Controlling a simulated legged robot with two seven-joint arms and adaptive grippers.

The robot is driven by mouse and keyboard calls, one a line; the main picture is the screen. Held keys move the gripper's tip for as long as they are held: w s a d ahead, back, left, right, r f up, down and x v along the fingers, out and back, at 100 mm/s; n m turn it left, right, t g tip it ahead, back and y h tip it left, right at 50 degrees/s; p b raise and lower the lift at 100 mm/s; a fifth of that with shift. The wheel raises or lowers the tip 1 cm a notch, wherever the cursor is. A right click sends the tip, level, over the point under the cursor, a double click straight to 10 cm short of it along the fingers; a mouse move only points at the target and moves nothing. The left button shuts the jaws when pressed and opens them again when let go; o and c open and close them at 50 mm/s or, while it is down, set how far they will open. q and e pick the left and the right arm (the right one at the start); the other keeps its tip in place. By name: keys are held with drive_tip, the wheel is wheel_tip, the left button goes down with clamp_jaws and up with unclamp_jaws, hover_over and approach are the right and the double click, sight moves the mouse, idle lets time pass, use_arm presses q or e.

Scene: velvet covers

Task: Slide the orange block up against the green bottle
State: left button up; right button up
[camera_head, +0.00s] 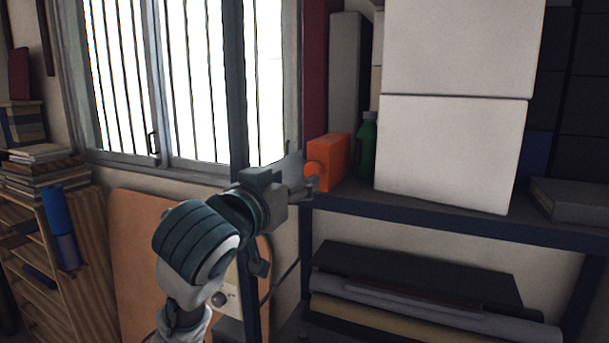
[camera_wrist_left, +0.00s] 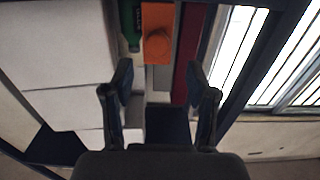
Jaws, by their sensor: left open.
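The orange block (camera_head: 341,156) stands on the dark shelf near its left end. In the left wrist view the orange block (camera_wrist_left: 158,18) is at the top, beyond my fingers. The green bottle (camera_head: 367,146) stands just right of the block, close to it; I cannot tell whether they touch. The bottle (camera_wrist_left: 134,22) also shows in the wrist view, partly cut off by the top edge. My left gripper (camera_head: 312,184) is open and empty, at the block's left front side. Its two fingers (camera_wrist_left: 162,92) are spread in the wrist view. My right gripper is not in view.
Two stacked white boxes (camera_head: 450,150) stand right of the bottle on the shelf (camera_head: 420,212). A grey box (camera_head: 570,200) lies farther right. The shelf's left post and a barred window (camera_head: 190,80) are on the left. Flat boards (camera_head: 420,285) lie below the shelf.

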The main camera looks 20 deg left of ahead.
use_arm(q)
drive_tip(key=s, duration=0.2)
drive_tip(key=s+a, duration=0.1)
drive_tip(key=s, duration=0.1)
drive_tip(key=shift+s, duration=0.4)
